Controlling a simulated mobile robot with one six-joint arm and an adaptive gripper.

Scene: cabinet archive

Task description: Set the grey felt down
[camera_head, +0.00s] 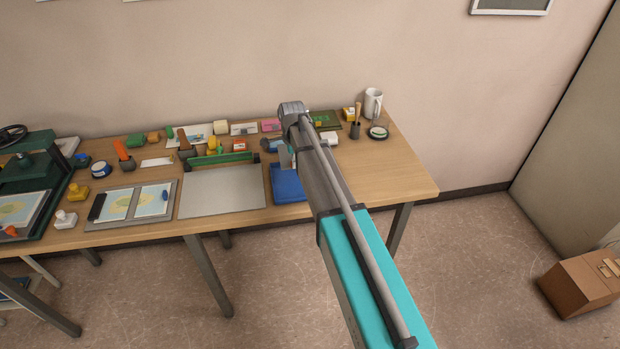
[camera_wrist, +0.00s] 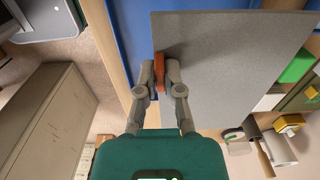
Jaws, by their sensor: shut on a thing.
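The grey felt (camera_wrist: 235,65) is a flat grey sheet, large and close in the wrist view. My gripper (camera_wrist: 160,76) is shut at its left edge, with a small orange piece (camera_wrist: 159,70) between the fingertips. A blue tray-like surface (camera_wrist: 130,35) shows behind the felt. In the head view the blue piece (camera_head: 289,187) lies on the table's front part, partly behind my arm. A small grey patch (camera_head: 286,158) beside my arm there may be the felt. My arm hides the fingertips in that view.
The wooden table (camera_head: 405,180) has bare room at its right front. A grey board with a green bar (camera_head: 222,192) lies left of the blue piece. A white mug (camera_head: 373,103), a tape roll (camera_head: 378,132) and a green board (camera_head: 325,119) stand at the back right.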

